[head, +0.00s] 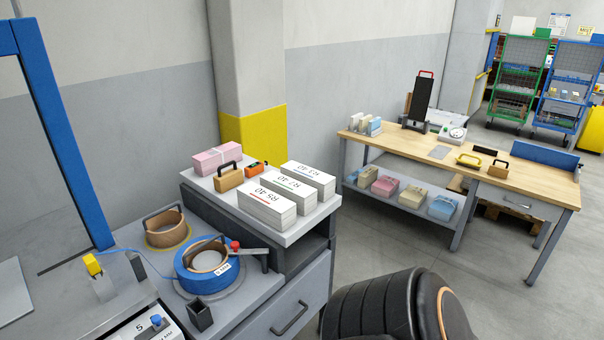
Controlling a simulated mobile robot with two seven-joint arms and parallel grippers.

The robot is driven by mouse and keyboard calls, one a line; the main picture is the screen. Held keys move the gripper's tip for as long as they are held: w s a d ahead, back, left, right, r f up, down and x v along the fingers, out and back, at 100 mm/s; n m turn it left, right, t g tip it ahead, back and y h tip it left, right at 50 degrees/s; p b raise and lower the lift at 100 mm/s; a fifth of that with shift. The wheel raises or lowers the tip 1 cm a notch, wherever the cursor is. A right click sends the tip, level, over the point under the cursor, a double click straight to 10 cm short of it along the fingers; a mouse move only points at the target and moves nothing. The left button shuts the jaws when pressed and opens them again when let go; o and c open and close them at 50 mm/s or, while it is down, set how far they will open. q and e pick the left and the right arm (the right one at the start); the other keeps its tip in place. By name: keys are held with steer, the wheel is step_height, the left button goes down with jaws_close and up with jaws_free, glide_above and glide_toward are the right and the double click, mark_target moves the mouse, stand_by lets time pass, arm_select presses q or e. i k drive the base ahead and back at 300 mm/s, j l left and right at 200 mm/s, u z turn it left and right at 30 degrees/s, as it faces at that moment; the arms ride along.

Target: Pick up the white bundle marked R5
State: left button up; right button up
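The white bundle marked R5 (267,208) lies flat on the raised grey shelf top (238,204), at its front edge. Its top label reads R5-40. Two similar white bundles lie behind it to the right: one marked R7-40 (287,189) and, farther back, one marked R3-40 (309,178). The three lie side by side, close together. Neither of my grippers shows in the head view, so nothing is seen touching the R5 bundle.
A wooden block with a black handle (229,178), an orange device (256,169) and a pink bundle (217,159) share the shelf top. A wooden table (455,160) stands across open floor at right.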

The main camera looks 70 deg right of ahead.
mark_target(277, 210)
steer(key=z, duration=1.95)
